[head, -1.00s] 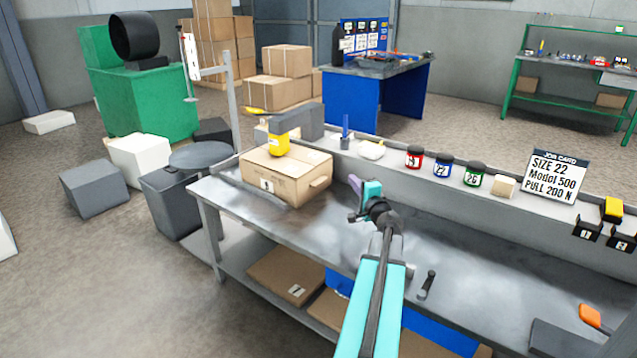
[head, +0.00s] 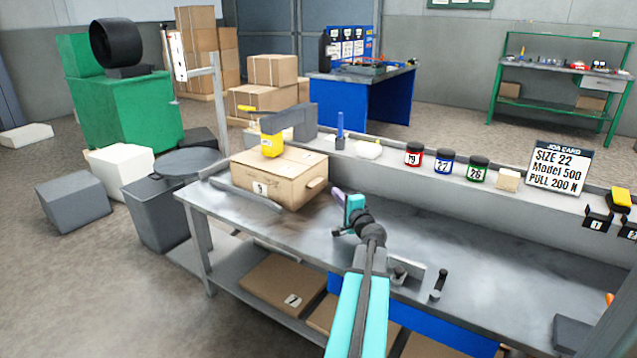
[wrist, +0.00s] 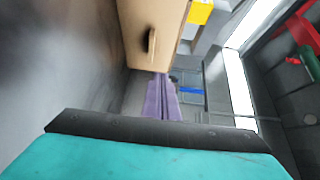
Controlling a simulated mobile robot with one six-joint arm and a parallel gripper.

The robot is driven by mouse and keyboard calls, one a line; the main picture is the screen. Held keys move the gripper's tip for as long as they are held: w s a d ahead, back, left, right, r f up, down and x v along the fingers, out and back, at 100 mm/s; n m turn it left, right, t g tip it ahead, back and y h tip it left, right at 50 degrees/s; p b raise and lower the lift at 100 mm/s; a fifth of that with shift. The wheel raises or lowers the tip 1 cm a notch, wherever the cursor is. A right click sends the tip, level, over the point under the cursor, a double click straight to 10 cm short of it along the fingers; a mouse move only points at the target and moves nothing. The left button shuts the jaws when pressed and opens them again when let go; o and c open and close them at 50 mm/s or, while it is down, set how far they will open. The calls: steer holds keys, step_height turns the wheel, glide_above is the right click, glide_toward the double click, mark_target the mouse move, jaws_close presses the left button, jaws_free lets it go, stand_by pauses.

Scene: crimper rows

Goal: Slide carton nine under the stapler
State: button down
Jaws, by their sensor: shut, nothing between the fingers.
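The stapler (head: 300,122) has a grey arm and a yellow head (head: 271,145). The head shows at the carton's rear left top edge; I cannot tell if it overhangs the top. My gripper (head: 338,198) is shut and empty, just right of the carton and apart from it. In the wrist view its purple fingers (wrist: 162,98) point toward the carton's handled end (wrist: 150,40); their tips look close to it.
A low grey rail (head: 245,193) runs along the carton's front. Numbered jars (head: 444,162) and a job card (head: 558,166) stand on the back ledge. A small bracket and handle (head: 438,284) lie right of my arm.

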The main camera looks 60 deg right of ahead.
steer(key=shift+d, duration=0.1)
steer(key=shift+w+d, duration=0.5)
glide_toward(314, 175)
steer(key=d, duration=0.2)
steer(key=w+d, duration=0.1)
steer(key=d, duration=0.1)
steer(key=shift+d, duration=0.1)
steer(key=shift+w+a+b, duration=0.2)
steer(key=shift+w+a, duration=0.05)
steer(key=shift+w, duration=0.65)
steer(key=shift+w+a+b, duration=0.2)
steer(key=shift+w, duration=0.65)
